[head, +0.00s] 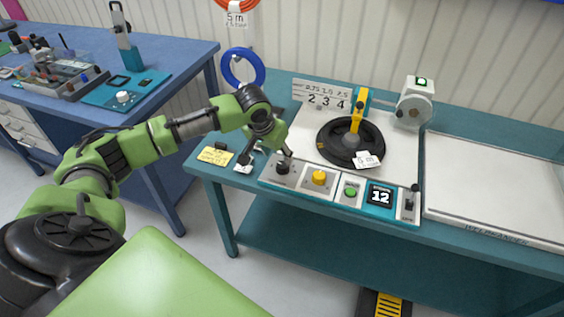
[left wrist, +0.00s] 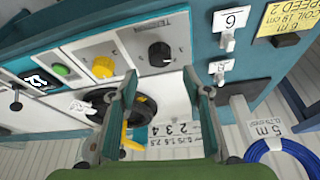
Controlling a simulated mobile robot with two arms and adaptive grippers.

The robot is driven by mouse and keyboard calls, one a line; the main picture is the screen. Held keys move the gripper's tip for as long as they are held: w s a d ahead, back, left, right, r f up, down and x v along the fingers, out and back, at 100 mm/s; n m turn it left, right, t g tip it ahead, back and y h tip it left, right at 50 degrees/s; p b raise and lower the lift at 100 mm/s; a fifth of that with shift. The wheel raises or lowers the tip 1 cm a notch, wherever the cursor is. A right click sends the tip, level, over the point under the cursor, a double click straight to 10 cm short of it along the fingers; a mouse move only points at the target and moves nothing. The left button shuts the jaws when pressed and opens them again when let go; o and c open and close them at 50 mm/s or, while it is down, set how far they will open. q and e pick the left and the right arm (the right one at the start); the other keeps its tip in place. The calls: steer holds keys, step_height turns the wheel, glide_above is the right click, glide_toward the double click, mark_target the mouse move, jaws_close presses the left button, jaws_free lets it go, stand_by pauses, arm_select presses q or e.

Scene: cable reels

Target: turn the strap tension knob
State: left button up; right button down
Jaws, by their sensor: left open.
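A control panel (head: 337,191) runs along the front edge of the reel bench. At its left end is a black knob (head: 282,168), also in the left wrist view (left wrist: 160,54); beside it is a yellow knob (head: 319,177), also there (left wrist: 103,67). My left gripper (head: 286,154) is over the panel's left end, close to the black knob. In the left wrist view its fingers (left wrist: 160,82) are apart and empty, with the black knob just beyond their tips. My right gripper is not in view.
Right of the knobs are a green button (head: 350,191), a display reading 12 (head: 380,197) and a small black lever (head: 410,201). A black cable reel (head: 345,145) stands behind the panel. A white tray (head: 490,232) is at right.

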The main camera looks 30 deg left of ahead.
mark_target(282, 165)
arm_select(q)
steer(key=x, duration=0.7)
steer(key=shift+p, duration=0.3)
steer(key=c, duration=1.1)
